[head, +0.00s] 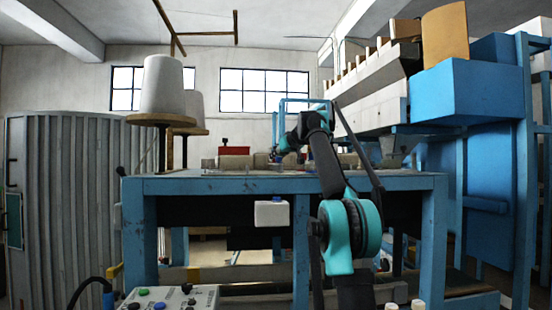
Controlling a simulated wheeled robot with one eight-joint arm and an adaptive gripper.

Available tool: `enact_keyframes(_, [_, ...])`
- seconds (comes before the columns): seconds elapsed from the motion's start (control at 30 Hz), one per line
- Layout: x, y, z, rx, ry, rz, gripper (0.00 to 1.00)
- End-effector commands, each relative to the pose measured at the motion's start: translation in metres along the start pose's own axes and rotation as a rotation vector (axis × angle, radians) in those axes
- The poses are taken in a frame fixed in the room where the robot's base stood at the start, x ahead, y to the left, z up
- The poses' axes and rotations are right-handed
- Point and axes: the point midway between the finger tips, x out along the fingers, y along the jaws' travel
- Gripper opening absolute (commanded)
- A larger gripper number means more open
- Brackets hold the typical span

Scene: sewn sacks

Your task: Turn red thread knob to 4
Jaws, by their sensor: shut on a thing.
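My teal and black arm reaches over the blue table (390,181). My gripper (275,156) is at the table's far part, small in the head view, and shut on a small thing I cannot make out. No red thread knob or number scale can be clearly told apart. I cannot tell if either belongs to the knob.
White thread cones (163,88) stand on wooden discs at the left. A button panel (168,298) is low in front. A blue hopper (468,88) and frame fill the right. A white box (272,213) hangs at the table's front edge. Grey lockers (70,200) stand left.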

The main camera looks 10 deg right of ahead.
Motion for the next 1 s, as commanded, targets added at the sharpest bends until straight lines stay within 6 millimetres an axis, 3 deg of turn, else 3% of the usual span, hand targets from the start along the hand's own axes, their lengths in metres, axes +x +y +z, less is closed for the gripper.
enact_keyframes(1.0, [0.0005,0.0045,0.0007,-0.083,0.006,-0.199,0.0])
